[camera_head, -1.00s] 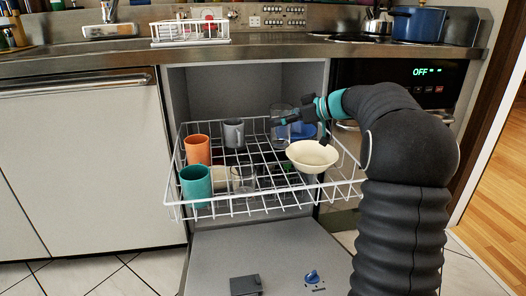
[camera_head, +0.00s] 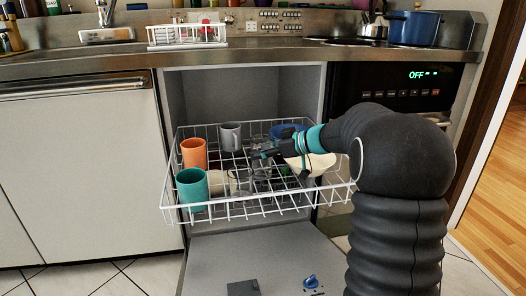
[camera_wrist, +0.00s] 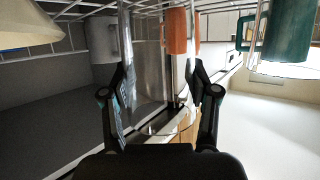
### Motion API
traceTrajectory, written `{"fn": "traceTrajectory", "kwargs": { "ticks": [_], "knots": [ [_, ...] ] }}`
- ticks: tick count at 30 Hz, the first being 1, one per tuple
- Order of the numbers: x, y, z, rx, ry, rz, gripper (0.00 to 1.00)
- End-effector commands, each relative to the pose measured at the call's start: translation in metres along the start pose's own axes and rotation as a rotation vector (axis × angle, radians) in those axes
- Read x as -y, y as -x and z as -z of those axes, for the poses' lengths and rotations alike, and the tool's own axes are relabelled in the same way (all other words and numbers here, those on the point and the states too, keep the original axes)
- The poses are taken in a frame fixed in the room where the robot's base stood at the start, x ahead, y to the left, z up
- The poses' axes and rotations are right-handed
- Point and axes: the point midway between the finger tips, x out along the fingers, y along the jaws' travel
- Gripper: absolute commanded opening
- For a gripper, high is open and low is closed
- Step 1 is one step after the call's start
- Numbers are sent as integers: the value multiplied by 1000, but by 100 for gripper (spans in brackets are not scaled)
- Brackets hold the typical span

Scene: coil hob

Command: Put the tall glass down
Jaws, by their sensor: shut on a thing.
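My gripper (camera_head: 266,152) is shut on the tall glass, low over the middle of the white wire rack (camera_head: 262,213). In the wrist view the clear tall glass (camera_wrist: 148,70) stands between the two fingers of my gripper (camera_wrist: 160,78). In the head view the glass is hard to make out against the wires. I cannot tell whether its base touches the rack. A cream bowl (camera_head: 318,165) sits to the right, partly hidden by my arm.
The rack also holds an orange mug (camera_head: 194,153), a teal mug (camera_head: 191,189), a grey mug (camera_head: 230,136) and a blue item (camera_head: 287,131) behind my gripper. Clear glassware (camera_head: 240,184) stands near the teal mug. The open dishwasher door (camera_head: 255,262) lies below.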

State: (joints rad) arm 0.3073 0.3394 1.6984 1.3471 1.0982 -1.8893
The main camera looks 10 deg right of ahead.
Motion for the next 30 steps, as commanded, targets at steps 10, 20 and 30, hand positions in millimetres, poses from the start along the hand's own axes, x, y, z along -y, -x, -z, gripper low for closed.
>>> {"fn": "traceTrajectory", "kwargs": {
  "ticks": [10,20,30],
  "knots": [
    [0,0,-1,0,-1,0,82],
    [0,0,-1,0,-1,0,85],
    [-1,38,0,0,-1,-4,85]
  ]
}}
